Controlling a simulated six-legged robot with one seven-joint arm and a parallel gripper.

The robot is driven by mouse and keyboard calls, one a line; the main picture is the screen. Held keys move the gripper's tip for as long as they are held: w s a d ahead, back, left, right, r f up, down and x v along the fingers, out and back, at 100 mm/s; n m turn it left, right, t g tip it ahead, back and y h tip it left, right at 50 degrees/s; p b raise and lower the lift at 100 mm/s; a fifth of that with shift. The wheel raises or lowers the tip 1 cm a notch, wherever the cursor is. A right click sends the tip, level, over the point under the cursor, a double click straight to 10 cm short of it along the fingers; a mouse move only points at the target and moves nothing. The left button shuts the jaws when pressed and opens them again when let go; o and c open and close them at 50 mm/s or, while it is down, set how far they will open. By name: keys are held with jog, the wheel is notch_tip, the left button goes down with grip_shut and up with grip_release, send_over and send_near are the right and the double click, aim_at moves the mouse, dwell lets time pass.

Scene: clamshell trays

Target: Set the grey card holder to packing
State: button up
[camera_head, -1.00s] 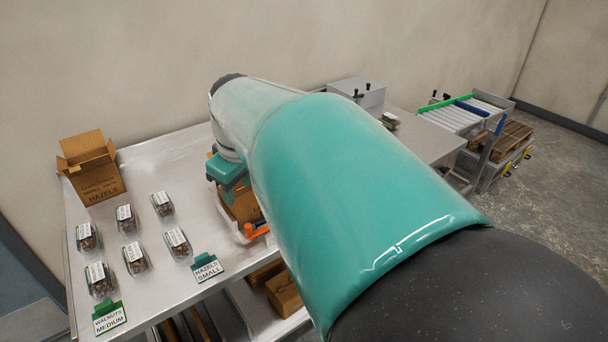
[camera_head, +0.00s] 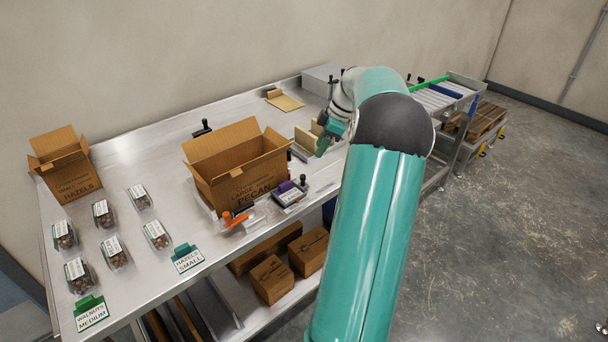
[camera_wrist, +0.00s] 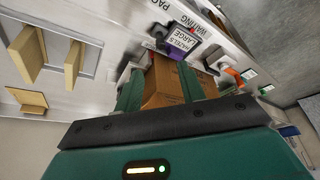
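A dark grey and purple card holder (camera_head: 290,195) stands near the table's front edge, right of the pecan carton, with black knobs and a white card. In the wrist view the holder (camera_wrist: 186,36) has a card reading HAZELS LARGE. The label WAITING is printed beside it, and a partly cut-off word starting PA is further left. My gripper (camera_head: 328,128) is beyond the holder, beside upright tan panels. In the wrist view its green fingers (camera_wrist: 160,70) are apart, with a brown carton behind the gap and nothing visibly held.
The open pecan carton (camera_head: 236,168) stands mid-table, with an orange-handled tool (camera_head: 236,219) before it. Tan panels (camera_head: 308,139) stand by my gripper. Several clamshells and the hazels carton (camera_head: 70,170) are at left. Green-holder cards (camera_head: 189,259) line the front edge. A roller conveyor (camera_head: 436,97) is behind right.

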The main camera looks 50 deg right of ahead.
aim_at(304, 175)
jog(key=x, duration=1.2)
jog(key=shift+a+f, duration=0.2)
jog(key=shift+f, duration=0.2)
grip_shut()
